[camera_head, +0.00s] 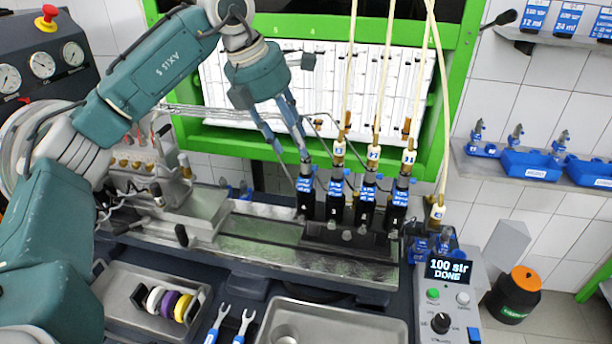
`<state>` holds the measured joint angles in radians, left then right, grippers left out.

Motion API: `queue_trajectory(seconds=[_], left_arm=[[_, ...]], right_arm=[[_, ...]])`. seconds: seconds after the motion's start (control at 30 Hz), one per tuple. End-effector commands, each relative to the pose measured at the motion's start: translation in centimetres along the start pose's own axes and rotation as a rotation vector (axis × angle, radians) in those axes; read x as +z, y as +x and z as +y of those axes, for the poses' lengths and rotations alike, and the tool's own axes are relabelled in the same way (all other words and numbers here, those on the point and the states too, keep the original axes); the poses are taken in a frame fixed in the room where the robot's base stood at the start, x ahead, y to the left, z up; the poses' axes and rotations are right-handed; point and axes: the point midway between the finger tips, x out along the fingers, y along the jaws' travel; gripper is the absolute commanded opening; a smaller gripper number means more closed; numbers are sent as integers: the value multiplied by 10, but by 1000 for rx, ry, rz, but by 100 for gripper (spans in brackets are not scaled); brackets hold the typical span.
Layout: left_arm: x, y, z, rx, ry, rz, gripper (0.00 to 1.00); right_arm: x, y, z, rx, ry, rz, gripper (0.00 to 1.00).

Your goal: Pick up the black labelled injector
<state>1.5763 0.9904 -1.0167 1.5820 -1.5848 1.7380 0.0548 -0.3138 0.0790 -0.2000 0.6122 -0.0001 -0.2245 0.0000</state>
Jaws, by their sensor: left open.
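Several black injectors with blue labels stand upright in a row on the testbench. The leftmost injector (305,201) has no brass fitting visible on its top. The others, the second injector (335,203), the third injector (367,205) and the rightmost injector (397,207), each have a brass fitting and pale line above them. My left gripper (300,167) comes down from above with its fingers apart, close around the top of the leftmost injector. Whether the fingers touch it I cannot tell. My right gripper is out of view.
A green frame (457,120) with a white graduated panel stands behind the injectors. A control box (447,300) reads "100 str DONE". A metal tray (340,318), two blue-handled wrenches (230,325) and coloured rings (172,304) lie in front. Blue bins (530,165) sit on the right shelf.

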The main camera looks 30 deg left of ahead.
Motion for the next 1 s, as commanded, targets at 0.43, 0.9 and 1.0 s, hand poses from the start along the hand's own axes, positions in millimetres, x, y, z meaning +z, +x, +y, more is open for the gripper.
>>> queue_trajectory(seconds=[0.43, 0.9, 1.0], left_arm=[[3, 50, -3, 0, -1, 2, 42], [3, 56, -3, 0, 0, -1, 6], [3, 56, -3, 0, 0, -1, 0]], right_arm=[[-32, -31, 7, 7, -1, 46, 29], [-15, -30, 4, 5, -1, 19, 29], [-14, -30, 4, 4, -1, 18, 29]])
